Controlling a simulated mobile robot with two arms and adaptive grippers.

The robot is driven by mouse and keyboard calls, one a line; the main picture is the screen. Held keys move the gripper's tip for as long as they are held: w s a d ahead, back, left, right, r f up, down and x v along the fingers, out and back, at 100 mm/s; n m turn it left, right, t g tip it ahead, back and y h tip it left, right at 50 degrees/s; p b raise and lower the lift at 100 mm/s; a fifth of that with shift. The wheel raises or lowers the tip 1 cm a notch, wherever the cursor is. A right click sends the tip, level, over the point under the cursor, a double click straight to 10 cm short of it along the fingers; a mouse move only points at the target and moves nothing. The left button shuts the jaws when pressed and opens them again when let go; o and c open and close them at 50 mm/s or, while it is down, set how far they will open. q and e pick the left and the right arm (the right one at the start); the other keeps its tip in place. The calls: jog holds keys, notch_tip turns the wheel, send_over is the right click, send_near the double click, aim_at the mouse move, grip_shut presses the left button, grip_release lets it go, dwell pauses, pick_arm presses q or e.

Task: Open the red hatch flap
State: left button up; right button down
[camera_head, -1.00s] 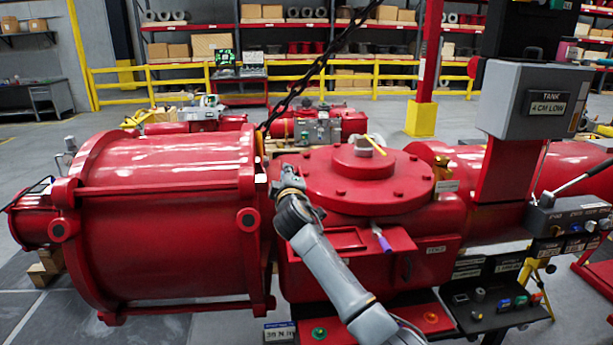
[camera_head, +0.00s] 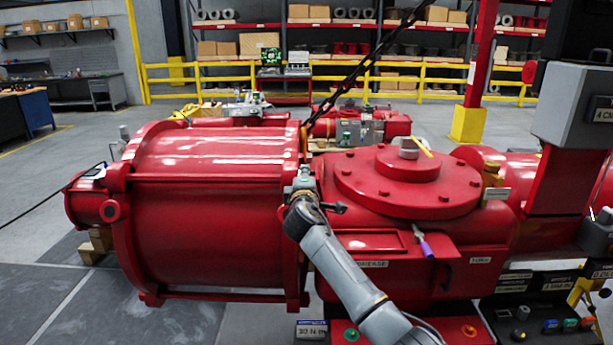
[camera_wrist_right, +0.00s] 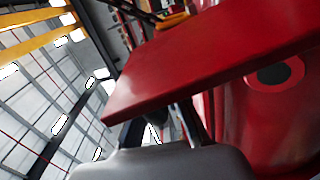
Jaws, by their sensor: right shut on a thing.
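My right gripper (camera_head: 318,200) is in front of the red valve housing (camera_head: 470,225), close to the end flange of the big red cylinder. In the right wrist view a flat red panel, which looks like the hatch flap (camera_wrist_right: 200,65), lies across my right gripper (camera_wrist_right: 163,120) and hides its fingertips. The gripper is shut on it as far as shows. In the head view I cannot make out the flap's edges or angle clearly; a shallow rectangular area (camera_head: 372,243) with a label below it shows on the housing front. My left gripper is not in view.
The big red cylinder (camera_head: 215,215) stands left of my right arm. A purple-handled tool (camera_head: 424,243) lies on the housing, right of the gripper. A dark cable or chain (camera_head: 350,75) hangs above. A control panel (camera_head: 545,320) is at the lower right.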

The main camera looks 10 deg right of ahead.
jog(key=shift+f, duration=0.15)
jog(key=c, duration=1.4)
grip_release()
jog(key=v, duration=1.2)
